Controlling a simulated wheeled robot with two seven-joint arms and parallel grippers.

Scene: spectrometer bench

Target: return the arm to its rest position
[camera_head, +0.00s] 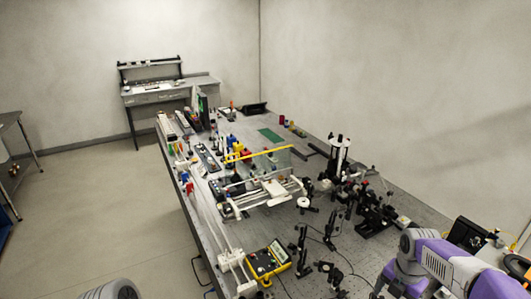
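My purple and grey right arm (448,262) enters at the bottom right. It bends at a grey joint over the near right part of the bench, and its lower part runs down toward the bottom edge. Its gripper does not show. At the bottom left only a grey rounded piece (112,290) shows, which seems to be part of my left arm. The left gripper is out of the picture. I cannot tell whether either gripper holds anything.
The long grey optical bench (355,258) is crowded with posts and mounts. A yellow multimeter (268,262) lies near its front. A white-railed assembly (262,197) stands mid-bench. A side desk (165,92) stands at the back wall. The floor (100,220) on the left is clear.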

